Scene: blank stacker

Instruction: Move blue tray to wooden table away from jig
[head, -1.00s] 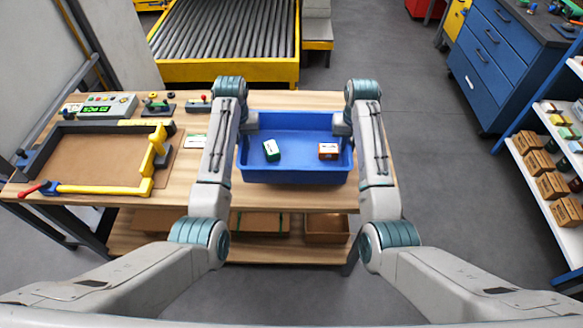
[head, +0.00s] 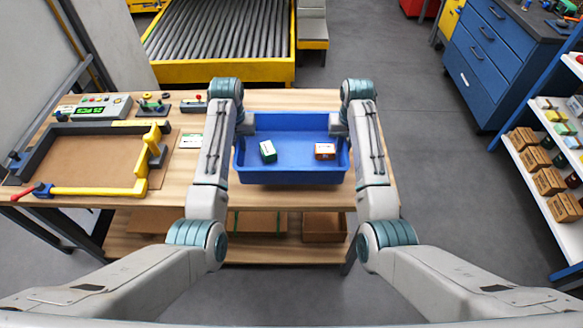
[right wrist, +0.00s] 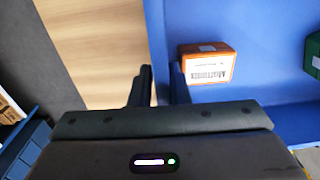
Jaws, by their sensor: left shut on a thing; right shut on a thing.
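The blue tray (head: 290,177) is at the right part of the wooden table (head: 377,195), to the right of the jig. A green box (head: 268,151) and an orange-brown box (head: 325,151) with a white label lie inside it. My left gripper (head: 243,126) is shut on the tray's left wall. My right gripper (head: 338,128) is shut on its right wall; the right wrist view shows the fingers (right wrist: 159,88) on either side of the wall. The jig (head: 95,189) is a black and yellow frame on a brown board at the table's left.
A control box (head: 95,107) with buttons and a small white card (head: 190,141) are on the table. A roller conveyor (head: 220,35) stands behind it. Blue drawers (head: 495,60) and a shelf of boxes (head: 535,165) stand at the right.

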